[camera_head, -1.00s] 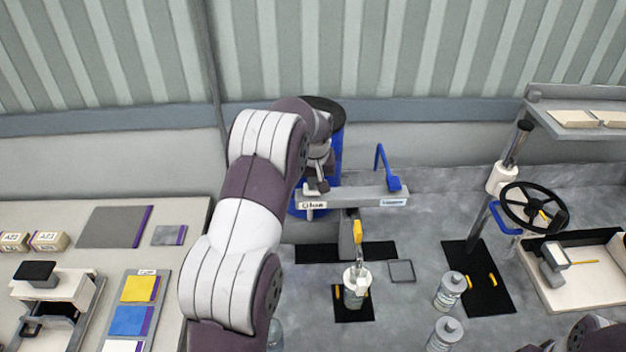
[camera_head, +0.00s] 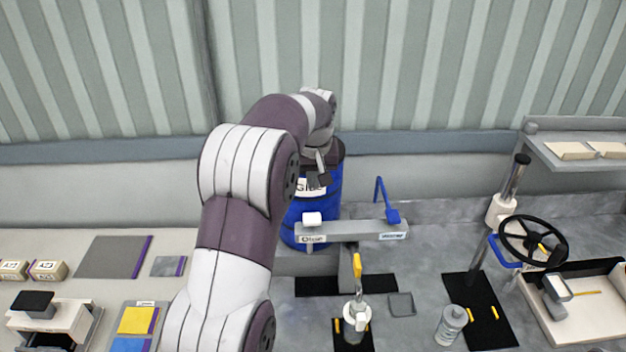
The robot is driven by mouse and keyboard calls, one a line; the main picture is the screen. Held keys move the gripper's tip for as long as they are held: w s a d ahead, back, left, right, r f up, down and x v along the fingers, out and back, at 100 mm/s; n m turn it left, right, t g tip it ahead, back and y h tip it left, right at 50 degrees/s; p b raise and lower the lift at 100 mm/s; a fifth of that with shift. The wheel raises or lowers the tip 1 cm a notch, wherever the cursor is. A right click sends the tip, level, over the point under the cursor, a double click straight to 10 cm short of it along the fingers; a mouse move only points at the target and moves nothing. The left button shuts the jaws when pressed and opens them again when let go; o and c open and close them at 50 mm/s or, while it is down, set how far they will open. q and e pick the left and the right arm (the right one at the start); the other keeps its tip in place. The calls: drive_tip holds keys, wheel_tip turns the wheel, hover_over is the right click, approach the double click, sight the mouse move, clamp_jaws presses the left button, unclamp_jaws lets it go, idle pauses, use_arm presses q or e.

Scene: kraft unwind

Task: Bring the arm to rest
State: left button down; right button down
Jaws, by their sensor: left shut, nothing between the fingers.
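My left arm (camera_head: 240,220) comes in from the bottom left, white and purple, and reaches up over the bench. Its gripper (camera_head: 320,179) is small in the view, in front of the upper part of a blue drum (camera_head: 328,205). It looks shut and empty. The arm and gripper hide part of the drum and its label. I cannot tell whether the gripper touches the drum. My right gripper is not in view.
A grey beam (camera_head: 345,231) with a blue lever (camera_head: 390,205) stands just below the gripper. A white-topped bottle (camera_head: 357,318) and a clear bottle (camera_head: 451,325) stand in front. A black handwheel (camera_head: 533,241) is at right. Card trays lie on the left table (camera_head: 60,250).

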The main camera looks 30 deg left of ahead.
use_arm(q)
drive_tip(key=s+d+f+m+b, duration=0.2)
drive_tip(key=s+d+f+b, duration=0.2)
drive_tip(key=s+f, duration=0.4)
drive_tip(key=s+d+f+m+g+h+b, duration=0.1)
drive_tip(key=s+d+f+m+b, duration=0.1)
drive_tip(key=s+d+f+b, duration=0.3)
drive_tip(key=s+d+f+m+b, duration=0.2)
drive_tip(key=s+d+f+b, duration=0.2)
drive_tip(key=s+f, duration=0.7)
drive_tip(key=shift+s+d+f+g+h+b, duration=0.3)
drive_tip(key=shift+d+f+h+b, duration=0.1)
drive_tip(key=shift+d, duration=0.6)
